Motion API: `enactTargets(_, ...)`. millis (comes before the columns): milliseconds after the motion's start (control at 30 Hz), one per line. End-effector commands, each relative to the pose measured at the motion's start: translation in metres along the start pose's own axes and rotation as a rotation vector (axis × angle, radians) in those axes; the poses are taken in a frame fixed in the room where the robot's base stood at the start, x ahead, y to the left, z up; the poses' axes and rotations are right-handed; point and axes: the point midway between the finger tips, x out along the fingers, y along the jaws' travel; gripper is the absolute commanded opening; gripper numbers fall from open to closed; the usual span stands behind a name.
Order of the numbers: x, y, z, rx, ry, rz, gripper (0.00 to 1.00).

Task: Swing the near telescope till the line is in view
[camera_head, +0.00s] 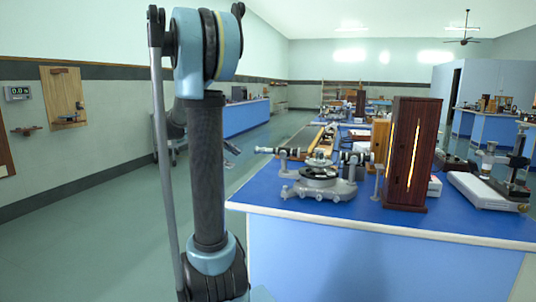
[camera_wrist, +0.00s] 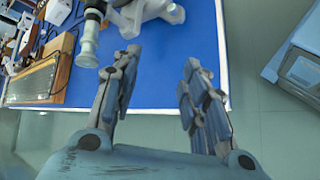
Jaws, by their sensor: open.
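The grey spectrometer (camera_head: 320,182) stands on the near blue bench, with a round dark table in its middle. Its telescope (camera_head: 278,152) points out to the left, and another tube (camera_head: 356,158) faces the tall wooden lamp box (camera_head: 408,190) with a glowing upright slit. In the wrist view a pale-ended tube (camera_wrist: 90,35), apparently the telescope, lies left of my gripper (camera_wrist: 160,66), with a grey foot (camera_wrist: 150,12) above. My gripper is open and empty, its fingers apart over the bench edge and not seen touching the tube. Any line inside the eyepiece cannot be seen.
The blue bench top (camera_head: 290,201) is bare in front of the spectrometer. A white-based instrument (camera_head: 485,190) stands right of the lamp box. In the wrist view, a wood-framed panel (camera_wrist: 58,85) lies left and a blue-grey cabinet (camera_wrist: 298,70) stands right. Floor is clear left of the bench.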

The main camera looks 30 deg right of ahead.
Motion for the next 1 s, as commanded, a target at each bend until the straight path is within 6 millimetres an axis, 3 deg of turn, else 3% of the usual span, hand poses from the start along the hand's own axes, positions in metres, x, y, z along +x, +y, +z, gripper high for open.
enactTargets(200,-0.007,0.051,-0.030,-0.028,-0.153,0.095,0.41)
enactTargets(400,-0.011,0.080,-0.051,-0.042,-0.264,0.154,0.41)
enactTargets(733,-0.008,0.093,-0.059,-0.047,-0.323,0.181,0.41)
enactTargets(1000,0.030,0.100,-0.045,-0.046,-0.324,0.180,0.41)
